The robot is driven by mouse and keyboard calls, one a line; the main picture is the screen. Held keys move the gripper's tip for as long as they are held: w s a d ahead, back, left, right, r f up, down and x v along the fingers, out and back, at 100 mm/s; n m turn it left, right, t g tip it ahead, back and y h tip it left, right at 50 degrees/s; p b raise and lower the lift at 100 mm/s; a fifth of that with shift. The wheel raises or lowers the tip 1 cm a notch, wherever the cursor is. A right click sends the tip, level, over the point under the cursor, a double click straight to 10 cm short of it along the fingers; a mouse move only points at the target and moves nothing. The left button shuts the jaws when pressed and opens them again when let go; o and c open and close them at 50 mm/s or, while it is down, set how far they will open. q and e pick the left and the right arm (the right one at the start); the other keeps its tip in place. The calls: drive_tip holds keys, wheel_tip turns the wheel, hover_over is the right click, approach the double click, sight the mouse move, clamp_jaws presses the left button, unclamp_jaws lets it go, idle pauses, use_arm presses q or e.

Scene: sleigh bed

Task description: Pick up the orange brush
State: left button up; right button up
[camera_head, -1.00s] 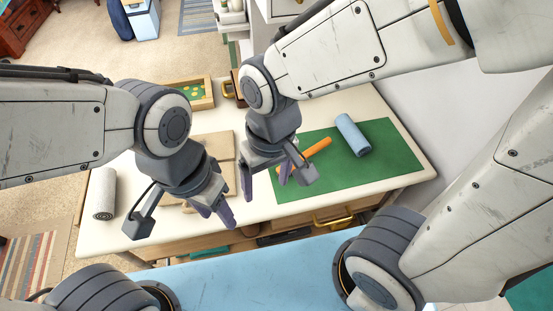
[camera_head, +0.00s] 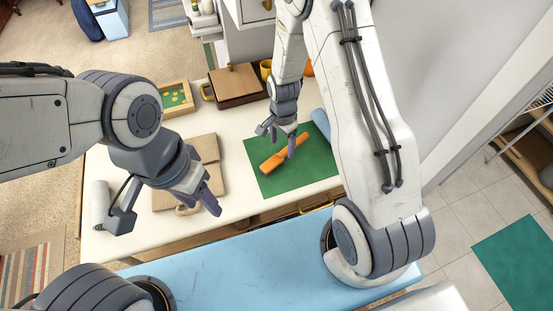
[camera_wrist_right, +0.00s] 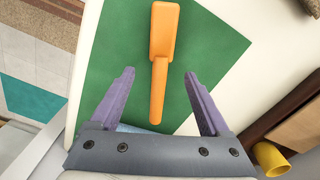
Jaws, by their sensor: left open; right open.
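The orange brush (camera_head: 284,155) lies on the green mat (camera_head: 318,170) on the table. In the right wrist view the brush (camera_wrist_right: 160,60) lies lengthwise, with its narrow handle end between the two purple fingers and its wide end beyond them. My right gripper (camera_head: 283,147) is open and empty above the brush; it also shows in the right wrist view (camera_wrist_right: 160,72). I cannot tell how high above it the fingers are. My left gripper (camera_head: 205,199) is open and empty over the table's front left part, near a brown folded item.
A rolled blue cloth (camera_head: 321,122) lies on the mat, partly behind my right arm. A brown box (camera_head: 236,86), a yellow mug (camera_head: 266,69) and a wooden tray (camera_head: 176,98) stand at the back. A rolled grey towel (camera_head: 101,205) lies at the left.

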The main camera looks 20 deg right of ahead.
sight(282, 152)
drive_tip(key=shift+w+d+f+p, duration=0.1)
drive_tip(key=shift+f+p, duration=0.85)
drive_tip(key=shift+f, duration=1.85)
clamp_jaws()
drive_tip(key=shift+r, duration=0.2)
drive_tip(key=shift+r+b, duration=0.35)
drive_tip(key=shift+r, duration=0.3)
drive_tip(key=r, duration=0.1)
drive_tip(key=r+b, duration=0.1)
drive_tip(key=shift+a+r, duration=0.3)
drive_tip(key=shift+r, duration=0.05)
drive_tip(key=s+a+r+b, duration=0.2)
drive_tip(key=a+r, duration=0.4)
drive_tip(key=a, duration=0.4)
drive_tip(key=shift+s+a+r, duration=0.35)
drive_tip(key=shift+s, duration=0.25)
